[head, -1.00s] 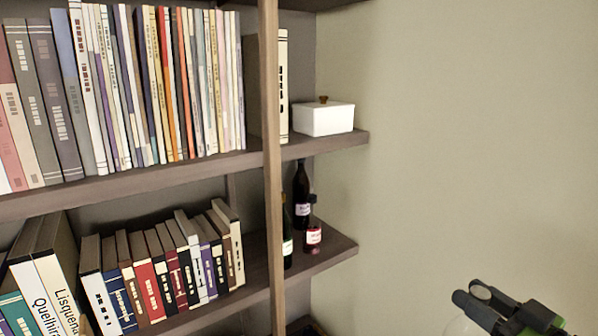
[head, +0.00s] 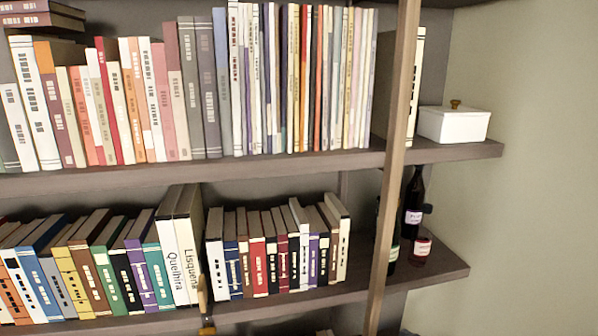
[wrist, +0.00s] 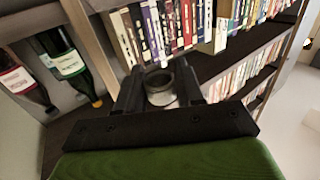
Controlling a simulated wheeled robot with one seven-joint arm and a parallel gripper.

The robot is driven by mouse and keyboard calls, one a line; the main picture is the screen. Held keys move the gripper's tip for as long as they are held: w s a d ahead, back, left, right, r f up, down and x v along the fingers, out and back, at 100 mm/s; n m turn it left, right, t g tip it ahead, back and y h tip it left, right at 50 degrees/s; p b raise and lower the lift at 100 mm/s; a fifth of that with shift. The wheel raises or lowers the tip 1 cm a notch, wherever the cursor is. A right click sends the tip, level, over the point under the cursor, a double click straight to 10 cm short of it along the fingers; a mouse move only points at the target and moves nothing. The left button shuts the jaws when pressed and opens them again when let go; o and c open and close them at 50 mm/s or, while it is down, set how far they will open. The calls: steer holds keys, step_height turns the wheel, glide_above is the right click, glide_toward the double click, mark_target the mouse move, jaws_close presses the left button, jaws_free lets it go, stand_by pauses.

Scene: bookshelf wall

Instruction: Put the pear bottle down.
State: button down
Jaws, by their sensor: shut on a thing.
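In the wrist view my gripper (wrist: 160,92) is shut on a pale grey, glassy round piece, which I take to be the pear bottle (wrist: 160,80). Its round rim shows between the two dark fingers; the rest of it is hidden. The held piece is in front of the shelves in that view. My gripper is not in the head view now, and I cannot make out the pear bottle there.
A white box (head: 455,126) sits above. A narrow tan-and-yellow object (head: 204,305) overlaps the lower shelf edge. A wooden upright (head: 392,170) divides the shelves.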

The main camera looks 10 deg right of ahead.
steer(key=a+f+n+g+y, duration=0.1)
steer(key=a+f+g+y, duration=0.1)
steer(key=a+f, duration=0.2)
steer(key=w+a+f+n+g+y, duration=0.1)
steer(key=a+f, duration=0.3)
steer(key=a, duration=0.5)
steer(key=shift+w+a+n+g+y, duration=0.15)
steer(key=shift+a+n+g+y, duration=0.1)
steer(key=shift+n+g+y, duration=0.4)
steer(key=shift+r+t+h, duration=0.1)
steer(key=shift+t+h, duration=0.15)
